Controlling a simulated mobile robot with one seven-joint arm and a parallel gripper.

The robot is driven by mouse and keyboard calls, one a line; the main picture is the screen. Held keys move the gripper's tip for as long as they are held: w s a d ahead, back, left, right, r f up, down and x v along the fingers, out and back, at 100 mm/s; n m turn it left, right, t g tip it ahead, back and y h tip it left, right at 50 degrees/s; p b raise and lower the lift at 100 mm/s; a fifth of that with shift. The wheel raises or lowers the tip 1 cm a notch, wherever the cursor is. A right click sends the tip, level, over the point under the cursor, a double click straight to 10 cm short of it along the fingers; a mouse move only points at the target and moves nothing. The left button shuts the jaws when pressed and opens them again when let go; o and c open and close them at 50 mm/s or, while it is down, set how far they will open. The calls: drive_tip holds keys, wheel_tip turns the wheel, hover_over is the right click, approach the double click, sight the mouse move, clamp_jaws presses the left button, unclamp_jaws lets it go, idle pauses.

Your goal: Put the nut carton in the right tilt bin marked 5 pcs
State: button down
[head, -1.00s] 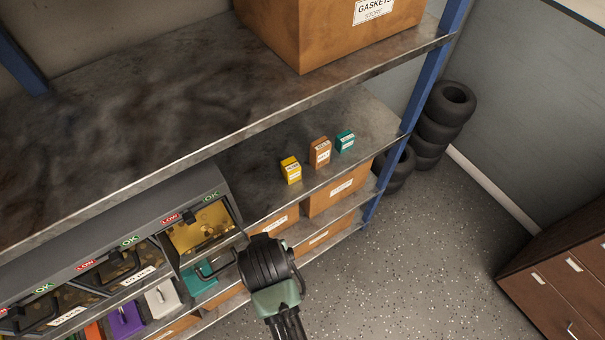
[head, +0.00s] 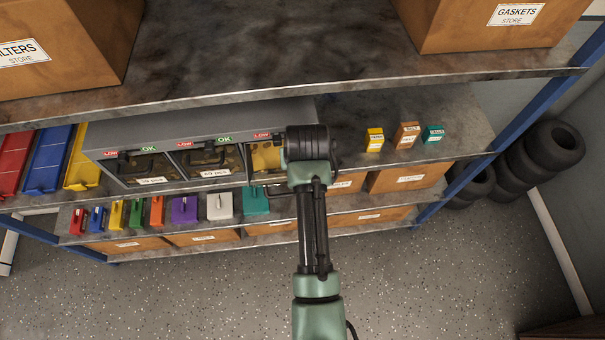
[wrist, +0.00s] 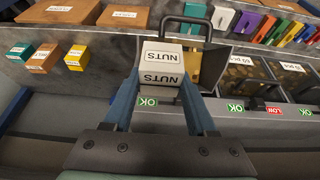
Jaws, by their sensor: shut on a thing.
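The nut carton (wrist: 162,66) is a pale grey box with NUTS labels, seen in the wrist view between the two blue fingers of my gripper (wrist: 160,82). My gripper is shut on it. In the head view my gripper (head: 308,145) hides the carton and covers part of the right tilt bin (head: 265,157). That bin is tipped open, with a gold-coloured inside, and it also shows in the wrist view (wrist: 210,68) behind and beside the carton. Its front label is hidden. I cannot tell how far above the bin the carton is.
Two neighbouring tilt bins (head: 205,162) bear pcs labels. LOW and OK signs line the grey housing (head: 190,125). Yellow (head: 374,140), orange-brown (head: 407,135) and teal (head: 433,134) cartons stand right on the same shelf. The upper shelf edge (head: 230,95) runs above; coloured small bins (head: 184,210) sit below.

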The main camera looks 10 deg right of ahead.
drive_tip(key=shift+w+f+b, duration=1.3)
drive_tip(key=shift+f+b, duration=0.2)
drive_tip(key=shift+b, duration=0.4)
drive_tip(key=shift+w+f+b, duration=1.25)
drive_tip(key=shift+f+b, duration=0.25)
drive_tip(key=shift+b, duration=0.4)
drive_tip(key=shift+c, duration=0.6)
unclamp_jaws()
drive_tip(key=shift+s, duration=0.1)
